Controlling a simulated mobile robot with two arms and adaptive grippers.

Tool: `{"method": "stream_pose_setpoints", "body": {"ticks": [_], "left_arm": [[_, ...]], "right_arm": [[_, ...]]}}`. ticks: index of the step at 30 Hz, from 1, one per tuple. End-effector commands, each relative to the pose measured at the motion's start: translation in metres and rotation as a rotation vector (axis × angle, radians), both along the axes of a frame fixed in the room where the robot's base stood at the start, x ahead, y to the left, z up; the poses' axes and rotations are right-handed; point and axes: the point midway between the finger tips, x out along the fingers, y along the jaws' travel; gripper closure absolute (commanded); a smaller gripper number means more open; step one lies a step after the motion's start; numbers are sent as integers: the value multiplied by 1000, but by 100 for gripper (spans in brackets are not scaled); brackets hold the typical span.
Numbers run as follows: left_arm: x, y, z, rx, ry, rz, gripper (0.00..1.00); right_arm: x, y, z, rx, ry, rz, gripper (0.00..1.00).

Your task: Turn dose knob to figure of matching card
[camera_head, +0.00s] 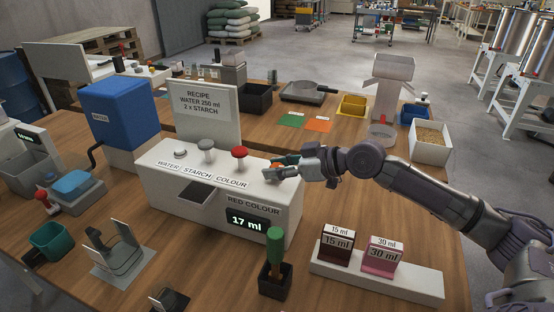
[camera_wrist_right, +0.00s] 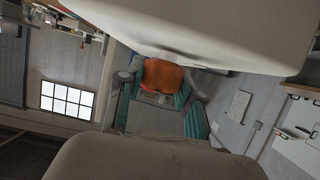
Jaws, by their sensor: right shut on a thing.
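The dose knob (camera_head: 278,164) is orange and sits at the right end of the top of the white dosing box (camera_head: 168,158). My right gripper (camera_head: 287,163) reaches it from the right and is shut on it. In the right wrist view the orange knob (camera_wrist_right: 162,76) shows between the teal-padded fingers. The display (camera_head: 248,219) below "RED COLOUR" reads 17 ml. Two cards stand in a white holder at the front right: a dark brown one (camera_head: 336,249) marked 15 ml and a pink one (camera_head: 381,258) marked 30 ml. My left gripper is not in view.
Grey and red knobs (camera_head: 239,157) stand left of the dose knob. A recipe board (camera_head: 204,108) rises behind the box. A green-handled tool (camera_head: 275,250) stands in a dark holder in front. A blue container (camera_head: 120,112) is at the left. The tabletop right of the box is fairly clear.

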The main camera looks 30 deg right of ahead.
Motion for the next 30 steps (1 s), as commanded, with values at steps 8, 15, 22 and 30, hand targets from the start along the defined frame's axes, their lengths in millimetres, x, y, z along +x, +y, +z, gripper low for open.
{"method": "stream_pose_setpoints", "body": {"ticks": [8, 15, 22, 30], "left_arm": [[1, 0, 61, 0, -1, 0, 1], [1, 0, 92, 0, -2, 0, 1], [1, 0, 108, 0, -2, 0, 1], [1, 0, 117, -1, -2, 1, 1]], "right_arm": [[-2, 3, 9, 4, 4, -181, 99], [-2, 3, 6, 10, 6, -351, 99], [-1, 3, 3, 12, 6, -508, 99], [0, 2, 1, 7, 4, -646, 99]]}}
